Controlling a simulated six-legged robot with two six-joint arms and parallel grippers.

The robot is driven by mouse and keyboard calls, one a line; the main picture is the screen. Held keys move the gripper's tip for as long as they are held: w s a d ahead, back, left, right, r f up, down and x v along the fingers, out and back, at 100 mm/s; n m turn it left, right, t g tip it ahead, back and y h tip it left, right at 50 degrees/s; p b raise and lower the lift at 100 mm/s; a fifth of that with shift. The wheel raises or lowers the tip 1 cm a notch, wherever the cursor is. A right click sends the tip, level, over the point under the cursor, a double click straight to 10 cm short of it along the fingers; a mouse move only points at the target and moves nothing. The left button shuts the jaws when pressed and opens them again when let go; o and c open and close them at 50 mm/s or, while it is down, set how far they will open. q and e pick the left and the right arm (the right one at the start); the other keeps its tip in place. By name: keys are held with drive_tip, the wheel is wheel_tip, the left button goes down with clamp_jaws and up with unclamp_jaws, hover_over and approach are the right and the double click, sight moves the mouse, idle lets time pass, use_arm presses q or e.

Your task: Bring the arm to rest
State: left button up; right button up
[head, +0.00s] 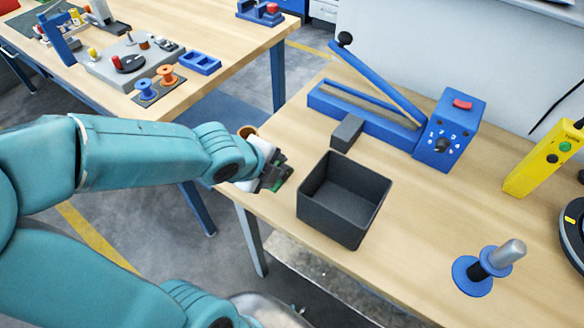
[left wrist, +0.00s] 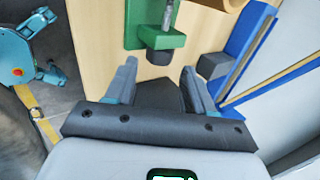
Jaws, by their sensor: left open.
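My left arm reaches in from the left in the head view. Its left gripper (head: 272,176) is over the near-left edge of the right workbench, just left of the black open bin (head: 345,215). In the left wrist view the left gripper (left wrist: 159,68) has its fingers apart, with nothing held between them. A green fixture (left wrist: 155,32) with a dark tip stands beyond the fingers; in the head view it is mostly hidden by the gripper. A brown round piece (head: 247,131) shows just behind the gripper. My right gripper is not in view.
A blue lever device (head: 440,140) with a raised arm stands at the back of the workbench (head: 400,260). A blue-flanged spindle (head: 475,272) and a yellow control box (head: 543,160) are to the right. Another table (head: 235,55) at the left holds several parts.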

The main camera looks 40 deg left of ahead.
use_arm(q)
drive_tip(key=v, duration=0.2)
drive_tip(key=shift+s+r, duration=0.15)
drive_tip(key=shift+r, duration=0.1)
idle(0.5)
